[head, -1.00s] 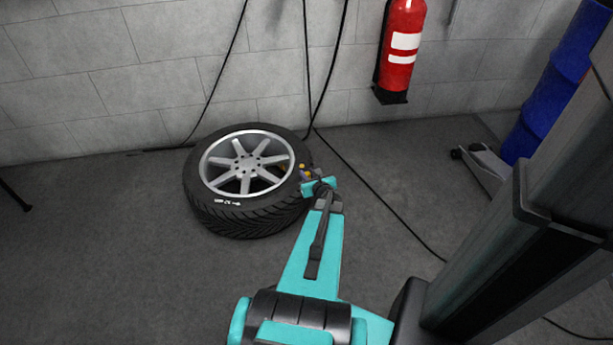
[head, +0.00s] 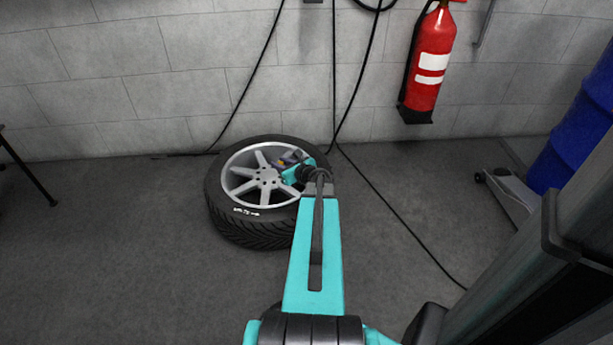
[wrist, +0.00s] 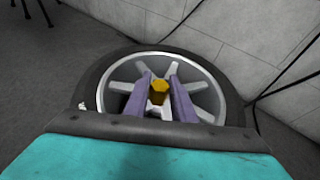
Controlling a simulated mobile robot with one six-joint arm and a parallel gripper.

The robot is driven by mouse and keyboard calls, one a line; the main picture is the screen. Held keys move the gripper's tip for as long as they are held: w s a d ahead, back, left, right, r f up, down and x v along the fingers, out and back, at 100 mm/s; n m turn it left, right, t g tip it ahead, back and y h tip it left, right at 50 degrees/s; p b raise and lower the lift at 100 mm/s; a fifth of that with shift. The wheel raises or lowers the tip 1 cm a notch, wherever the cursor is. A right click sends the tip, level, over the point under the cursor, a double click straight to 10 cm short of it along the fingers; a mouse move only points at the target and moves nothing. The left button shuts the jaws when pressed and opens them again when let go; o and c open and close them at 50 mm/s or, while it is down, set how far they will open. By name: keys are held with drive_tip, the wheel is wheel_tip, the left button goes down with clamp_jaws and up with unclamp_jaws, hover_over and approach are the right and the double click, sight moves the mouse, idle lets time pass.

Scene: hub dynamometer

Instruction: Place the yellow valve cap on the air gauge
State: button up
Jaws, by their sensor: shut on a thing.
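The yellow valve cap (wrist: 158,91) is held between the two purple fingers of my gripper (wrist: 161,84) in the wrist view. In the head view my gripper (head: 289,161) is over the right part of a tyre with a silver spoked rim, and the cap there is too small to make out well. The wheel lies flat on the floor, and the cap appears in front of its spokes in the wrist view. I cannot tell the height of the cap above the rim. I cannot make out the air gauge in either view.
The tyre (head: 250,231) lies near the grey block wall. Black cables hang down the wall, and one runs across the floor to the right. A red fire extinguisher (head: 430,66) hangs on the wall. A blue drum (head: 577,140) stands at the right.

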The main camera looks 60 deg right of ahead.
drive_tip(key=w+a+r+n+y, duration=0.45)
drive_tip(key=w+a+r, duration=0.35)
drive_tip(key=a, duration=0.4)
drive_tip(key=w+a+r+n+y, duration=0.3)
drive_tip(key=w+a+r+y, duration=0.2)
drive_tip(key=w+a+r, duration=0.5)
drive_tip(key=s+a+r+n+g+y, duration=0.1)
drive_tip(key=a+r+n+g+y, duration=0.1)
drive_tip(key=a, duration=1.2)
drive_tip(key=s+a+r+n+g+y, duration=0.1)
drive_tip(key=a+r+n+y, duration=0.3)
drive_tip(key=a, duration=1)
wheel_tip(320, 180, up, 3)
drive_tip(key=shift+a+f+n+g, duration=0.2)
drive_tip(key=shift+a+n+g, duration=0.1)
drive_tip(key=shift+n+g, duration=0.5)
drive_tip(key=shift+w, duration=0.1)
